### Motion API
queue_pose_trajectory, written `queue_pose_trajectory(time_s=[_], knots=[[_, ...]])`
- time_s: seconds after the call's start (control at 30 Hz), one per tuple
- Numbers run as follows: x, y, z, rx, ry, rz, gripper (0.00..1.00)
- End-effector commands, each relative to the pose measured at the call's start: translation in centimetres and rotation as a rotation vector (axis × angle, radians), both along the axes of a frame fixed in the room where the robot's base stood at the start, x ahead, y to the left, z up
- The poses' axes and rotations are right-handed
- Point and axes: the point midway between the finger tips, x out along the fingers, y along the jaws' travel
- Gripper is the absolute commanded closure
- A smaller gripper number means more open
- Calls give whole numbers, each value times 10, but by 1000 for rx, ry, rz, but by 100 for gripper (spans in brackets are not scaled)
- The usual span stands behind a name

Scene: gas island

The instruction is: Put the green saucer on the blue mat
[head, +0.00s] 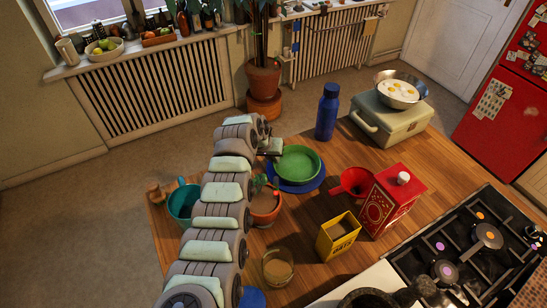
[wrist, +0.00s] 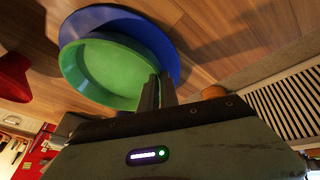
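The green saucer (head: 299,163) is over the round blue mat (head: 300,189), with blue showing around its right and lower edges in the head view. In the wrist view the green saucer (wrist: 100,72) covers the lower left of the blue mat (wrist: 150,38). I cannot tell if it touches the mat or is slightly above it. My gripper (head: 277,152) is at the saucer's upper left edge. In the wrist view my gripper's fingers (wrist: 159,92) are on either side of the saucer's rim, close together, and appear shut on it.
A yellow box (head: 338,236), red canister (head: 391,200) and glass (head: 277,267) stand nearer the stove.

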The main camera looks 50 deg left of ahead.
Motion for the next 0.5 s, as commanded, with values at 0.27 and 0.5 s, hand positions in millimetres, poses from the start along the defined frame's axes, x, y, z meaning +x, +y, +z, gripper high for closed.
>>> queue_pose_trajectory(time_s=[0.27, 0.5], knots=[[0, 1, -1, 2, -2, 1, 91], [0, 0, -2, 1, -2, 0, 73]])
